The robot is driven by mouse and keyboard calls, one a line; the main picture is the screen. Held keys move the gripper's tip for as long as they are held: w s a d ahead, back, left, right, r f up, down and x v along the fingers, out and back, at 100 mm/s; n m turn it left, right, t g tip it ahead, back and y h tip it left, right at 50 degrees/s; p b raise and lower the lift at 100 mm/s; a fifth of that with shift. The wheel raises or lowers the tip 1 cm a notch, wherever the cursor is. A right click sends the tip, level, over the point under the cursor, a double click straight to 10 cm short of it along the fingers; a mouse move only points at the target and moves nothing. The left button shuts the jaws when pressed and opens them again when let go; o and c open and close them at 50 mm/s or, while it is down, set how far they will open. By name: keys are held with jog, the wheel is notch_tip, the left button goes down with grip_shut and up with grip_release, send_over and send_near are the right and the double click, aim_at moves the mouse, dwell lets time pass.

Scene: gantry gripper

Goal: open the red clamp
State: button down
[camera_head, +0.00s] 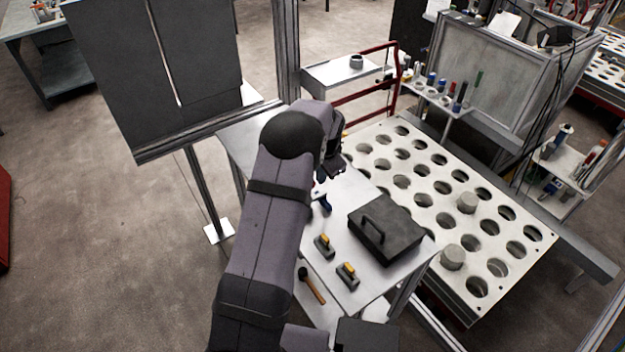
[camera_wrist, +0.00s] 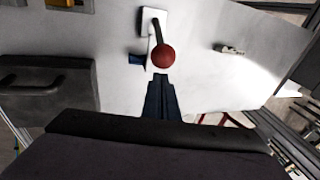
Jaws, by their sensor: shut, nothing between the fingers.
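The red clamp shows in the wrist view as a dark lever with a red ball knob (camera_wrist: 163,56) on its end, rising from a pale base plate (camera_wrist: 148,22) on the grey table. My gripper (camera_wrist: 160,78) is shut and empty. Its dark blue fingertips lie just below the knob in that view, close to it. I cannot tell whether they touch it. In the head view my arm covers most of the clamp, and my fingertips cannot be made out.
A black case with a handle (camera_head: 385,234) stands on the table, also in the wrist view (camera_wrist: 45,90). Two yellow-topped blocks (camera_head: 324,246) and a hammer (camera_head: 312,286) lie near it. A small blue part (camera_wrist: 137,59) sits beside the clamp. A perforated white table (camera_head: 408,165) stands right.

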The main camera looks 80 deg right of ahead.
jog(key=shift+w+a+f, duration=0.2)
jog(key=shift+w+a, duration=1.1)
jog(key=shift+w+a+f, duration=0.2)
jog(key=shift+w+a, duration=1.1)
jog(key=shift+s+d+r+p, duration=0.25)
jog(key=shift+r+p, duration=0.1)
jog(key=shift+r, duration=0.2)
jog(key=shift+s+d+r+p, duration=0.2)
jog(key=shift+r+p, duration=0.1)
jog(key=shift+r, duration=0.25)
notch_tip(320, 180, up, 7)
jog(key=p, duration=0.2)
jog(key=shift+w+a, duration=0.3)
